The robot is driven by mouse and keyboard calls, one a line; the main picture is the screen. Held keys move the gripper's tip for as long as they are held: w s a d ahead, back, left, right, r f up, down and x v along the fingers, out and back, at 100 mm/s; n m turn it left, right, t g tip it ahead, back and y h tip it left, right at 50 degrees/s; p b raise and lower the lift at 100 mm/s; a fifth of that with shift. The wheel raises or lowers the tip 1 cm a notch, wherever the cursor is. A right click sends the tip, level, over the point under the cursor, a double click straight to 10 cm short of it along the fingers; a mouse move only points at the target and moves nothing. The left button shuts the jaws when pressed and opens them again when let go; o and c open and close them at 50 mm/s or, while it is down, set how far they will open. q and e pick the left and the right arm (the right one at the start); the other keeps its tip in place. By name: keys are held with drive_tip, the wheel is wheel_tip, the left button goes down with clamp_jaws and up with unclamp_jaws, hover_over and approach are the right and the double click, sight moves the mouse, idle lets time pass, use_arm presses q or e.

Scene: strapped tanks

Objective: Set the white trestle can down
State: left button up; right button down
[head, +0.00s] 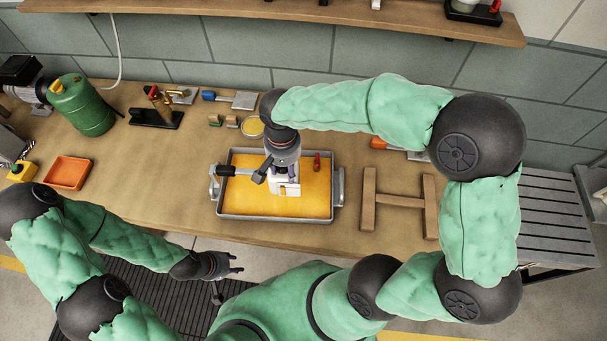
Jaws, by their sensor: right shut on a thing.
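The white can (286,188) is at the middle of a metal tray (335,212) with a yellow-orange inside. My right gripper (284,172) comes down from above and is shut on the can. The gripper hides the can's top, and I cannot tell whether its base touches the tray floor. A wooden trestle (399,201), H-shaped from above, stands empty on the bench right of the tray. My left gripper (236,263) is empty, low in front of the bench edge, with its fingers apart.
A green tank (82,106) and an orange bin (68,172) stand on the bench (160,208) at left. A small red item (317,161) is at the tray's back. Small tools and blocks lie behind the tray. A shelf (300,14) hangs above. Bench between orange bin and tray is clear.

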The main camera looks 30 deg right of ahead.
drive_tip(key=w+d+f+b, duration=0.1)
drive_tip(key=d+f+b, duration=0.2)
drive_tip(key=d+f, duration=0.3)
drive_tip(key=shift+w+f, duration=0.25)
drive_tip(key=shift+f, duration=1.5)
drive_tip(key=shift+d, duration=0.1)
drive_tip(key=shift+f, duration=0.15)
drive_tip(key=c, duration=0.6)
unclamp_jaws()
wheel_tip(320, 180, up, 12)
drive_tip(key=p, duration=0.3)
drive_tip(key=shift+s, duration=0.1)
